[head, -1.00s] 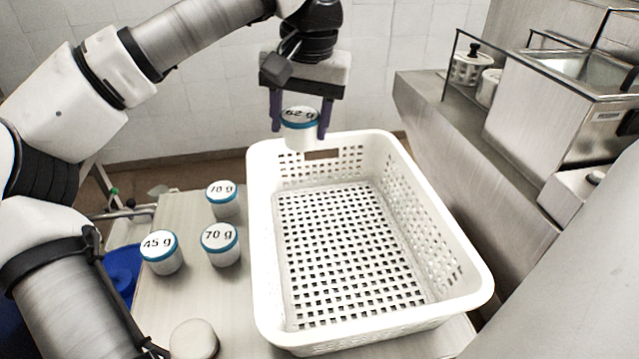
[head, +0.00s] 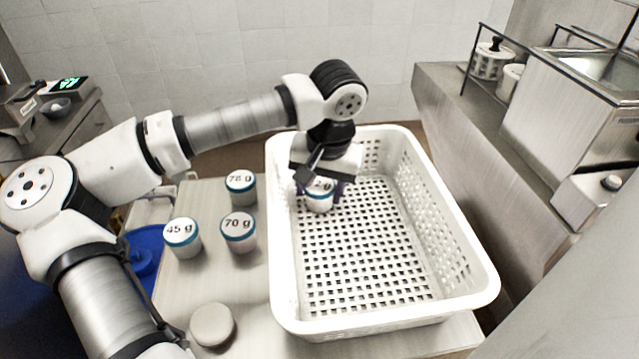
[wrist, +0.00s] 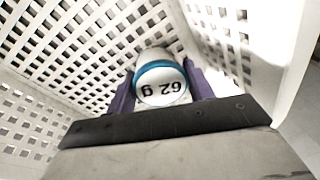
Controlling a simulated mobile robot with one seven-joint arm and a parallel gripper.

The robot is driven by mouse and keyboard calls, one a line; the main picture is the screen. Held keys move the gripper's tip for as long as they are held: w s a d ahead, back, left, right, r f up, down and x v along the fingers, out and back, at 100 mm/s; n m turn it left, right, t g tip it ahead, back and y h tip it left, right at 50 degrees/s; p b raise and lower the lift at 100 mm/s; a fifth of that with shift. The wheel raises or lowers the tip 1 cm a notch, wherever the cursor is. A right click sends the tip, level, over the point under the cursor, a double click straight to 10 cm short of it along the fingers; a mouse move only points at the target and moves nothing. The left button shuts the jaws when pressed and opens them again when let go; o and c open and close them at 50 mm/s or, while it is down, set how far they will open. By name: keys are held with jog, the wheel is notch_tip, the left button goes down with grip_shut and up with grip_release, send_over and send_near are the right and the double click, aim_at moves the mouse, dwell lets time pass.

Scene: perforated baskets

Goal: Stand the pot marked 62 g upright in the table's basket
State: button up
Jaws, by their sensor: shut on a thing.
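The pot marked 62 g (head: 320,199) is white with a blue band around its lid. My gripper (head: 319,190) is shut on it, one purple finger on each side. The pot is upright inside the white perforated basket (head: 481,290), toward its far left part. In the wrist view the lid of the pot (wrist: 160,86) faces me between the fingers, with basket walls around it. I cannot tell whether its base touches the basket floor. My gripper hides part of the label in the head view.
Left of the basket, pots marked 78 g (head: 241,188), 70 g (head: 239,231) and 45 g (head: 182,237) stand on the table (head: 190,285). A plain round lid-like piece (head: 213,325) is near the front. The rest of the basket floor is clear.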

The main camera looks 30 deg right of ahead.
aim_at(328, 191)
jog(key=shift+f, duration=0.2)
jog(key=o, duration=1)
jog(key=shift+r, duration=0.1)
jog(key=shift+r, duration=0.1)
jog(key=r+b, duration=0.1)
jog(key=r, duration=0.3)
jog(key=s+r+b, duration=0.1)
jog(key=r, duration=0.3)
jog(key=s+r, duration=0.1)
jog(key=r, duration=0.3)
jog(key=shift+d+b, duration=0.2)
jog(key=shift+b, duration=0.2)
